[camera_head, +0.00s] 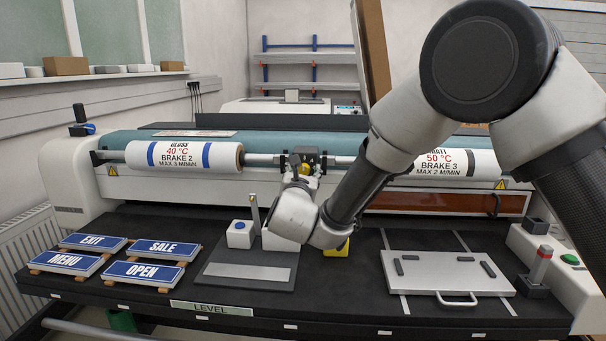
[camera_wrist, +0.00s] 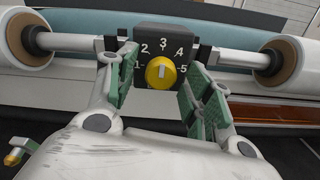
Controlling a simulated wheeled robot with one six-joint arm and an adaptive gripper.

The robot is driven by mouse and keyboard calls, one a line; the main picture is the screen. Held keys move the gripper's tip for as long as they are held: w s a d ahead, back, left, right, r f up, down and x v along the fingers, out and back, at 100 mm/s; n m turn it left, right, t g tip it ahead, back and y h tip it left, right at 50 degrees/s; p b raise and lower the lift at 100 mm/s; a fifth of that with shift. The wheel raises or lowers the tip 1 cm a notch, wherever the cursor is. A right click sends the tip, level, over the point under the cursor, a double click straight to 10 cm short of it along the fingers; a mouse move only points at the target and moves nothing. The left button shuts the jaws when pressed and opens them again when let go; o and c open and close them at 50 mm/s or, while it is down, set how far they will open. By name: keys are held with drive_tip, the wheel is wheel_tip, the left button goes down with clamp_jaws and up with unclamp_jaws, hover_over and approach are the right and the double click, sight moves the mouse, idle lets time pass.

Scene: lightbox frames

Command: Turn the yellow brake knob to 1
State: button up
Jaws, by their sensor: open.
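The yellow brake knob (camera_wrist: 160,73) sits on a black dial block (camera_wrist: 163,36) with white numbers 1 to 5 in an arc. Its light pointer mark appears to point up, toward 3. My gripper (camera_wrist: 158,80) is open, with green-padded fingers on the left and right of the knob; I see gaps between the pads and the knob. In the head view my gripper (camera_head: 299,181) is in front of the roll shaft, and the knob (camera_head: 306,168) is small and partly hidden there.
A gloss roll (camera_head: 184,156) labelled brake 2 is left of the dial, and a matt roll (camera_head: 455,161) labelled brake 3 is right. On the black table below are sign plates (camera_head: 92,241), a white block (camera_head: 240,234), a yellow block (camera_head: 337,247) and a metal plate with a handle (camera_head: 447,271).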

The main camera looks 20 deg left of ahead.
drive_tip(key=c, duration=1)
drive_tip(key=shift+n, duration=0.4)
drive_tip(key=n, duration=0.3)
drive_tip(key=shift+n, duration=0.4)
drive_tip(key=n, duration=0.4)
drive_tip(key=shift+n, duration=0.3)
drive_tip(key=n, duration=0.8)
drive_tip(key=shift+n, duration=0.3)
drive_tip(key=o, duration=1)
